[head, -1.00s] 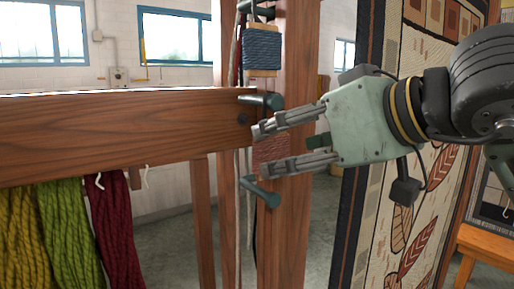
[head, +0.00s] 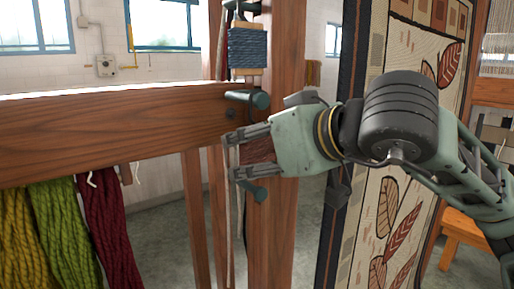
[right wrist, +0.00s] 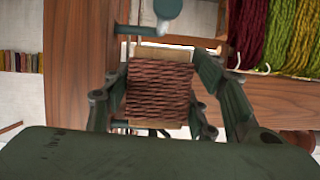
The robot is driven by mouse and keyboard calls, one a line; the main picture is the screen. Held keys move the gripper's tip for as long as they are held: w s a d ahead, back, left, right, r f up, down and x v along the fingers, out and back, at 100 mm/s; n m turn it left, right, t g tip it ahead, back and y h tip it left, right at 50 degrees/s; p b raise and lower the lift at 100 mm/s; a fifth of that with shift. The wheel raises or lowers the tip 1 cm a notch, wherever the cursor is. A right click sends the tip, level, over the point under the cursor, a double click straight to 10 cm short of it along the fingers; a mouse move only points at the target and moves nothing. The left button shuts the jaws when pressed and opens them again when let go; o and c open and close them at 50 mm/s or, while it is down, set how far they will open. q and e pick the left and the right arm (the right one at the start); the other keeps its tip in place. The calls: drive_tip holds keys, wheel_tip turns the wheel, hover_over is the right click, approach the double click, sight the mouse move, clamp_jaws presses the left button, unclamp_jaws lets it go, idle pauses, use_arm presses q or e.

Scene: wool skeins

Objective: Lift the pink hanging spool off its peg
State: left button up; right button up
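The pink spool (head: 258,150) hangs at the wooden post below a blue spool, partly hidden by my right gripper. In the right wrist view the pink spool (right wrist: 160,88) shows reddish-pink yarn between pale wooden ends. My right gripper (head: 238,156) reaches in from the right, its fingers one above and one below the spool in the head view. A dark green peg (head: 252,190) shows just below the gripper. My left gripper is out of view.
The blue spool (head: 248,50) and another green peg (head: 248,98) are above my right gripper. A thick wooden beam (head: 110,128) runs left from the post (head: 270,235), with yellow, green and dark red skeins (head: 112,230) below. A patterned rug (head: 390,190) hangs behind my arm.

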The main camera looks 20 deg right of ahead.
drive_tip(key=c, duration=0.7)
drive_tip(key=shift+c, duration=0.2)
drive_tip(key=shift+a+r, duration=0.1)
drive_tip(key=shift+r, duration=0.05)
